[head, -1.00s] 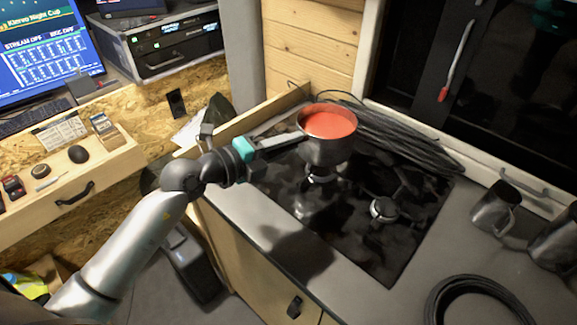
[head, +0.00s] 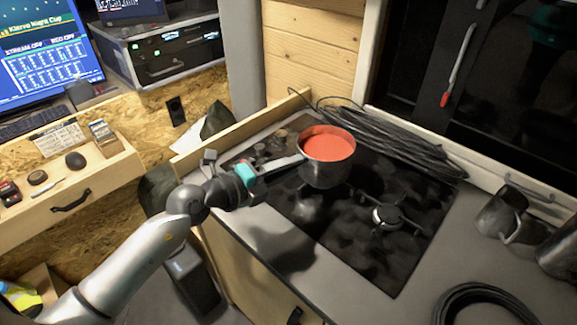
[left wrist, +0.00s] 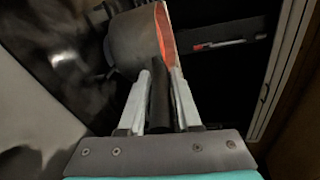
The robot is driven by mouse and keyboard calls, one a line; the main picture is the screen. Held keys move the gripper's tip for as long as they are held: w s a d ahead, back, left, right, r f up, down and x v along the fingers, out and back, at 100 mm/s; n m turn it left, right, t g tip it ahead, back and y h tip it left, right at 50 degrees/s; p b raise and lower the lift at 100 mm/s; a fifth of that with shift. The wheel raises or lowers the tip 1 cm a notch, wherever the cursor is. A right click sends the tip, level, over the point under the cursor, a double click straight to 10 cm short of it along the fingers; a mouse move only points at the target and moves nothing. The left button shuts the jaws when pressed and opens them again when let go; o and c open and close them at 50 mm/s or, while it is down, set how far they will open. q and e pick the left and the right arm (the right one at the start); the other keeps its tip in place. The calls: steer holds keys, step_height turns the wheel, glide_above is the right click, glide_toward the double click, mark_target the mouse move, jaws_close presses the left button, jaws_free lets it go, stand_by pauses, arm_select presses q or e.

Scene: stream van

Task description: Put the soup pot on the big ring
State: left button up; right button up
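The soup pot (head: 325,176) is dark grey metal and full of red soup. It is upright over the left part of the black gas hob (head: 375,262). It covers the burner there, and I cannot tell whether its base touches the grate. A second burner (head: 387,216) is bare, to the right of the pot. My left gripper (head: 296,161) is shut on the pot's handle. In the left wrist view, the dark handle (left wrist: 159,98) lies between the two fingers, with the pot (left wrist: 134,42) beyond them. My right gripper is not in view.
A coiled black cable (head: 395,140) lies behind the hob. A metal mug (head: 502,214) stands at the right, with a black cable coil (head: 485,305) in front. A wooden ledge (head: 240,130) edges the counter's left back. The grey counter in front of the hob is clear.

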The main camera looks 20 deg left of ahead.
arm_select(q)
steer(key=o, duration=0.3)
steer(key=shift+o, duration=0.2)
steer(key=shift+s+a+r, duration=0.1)
steer(key=shift+s+r, duration=0.05)
steer(key=shift+r, duration=0.1)
steer(key=v, duration=1.1)
steer(key=shift+s+a, duration=0.15)
steer(key=shift+s, duration=0.15)
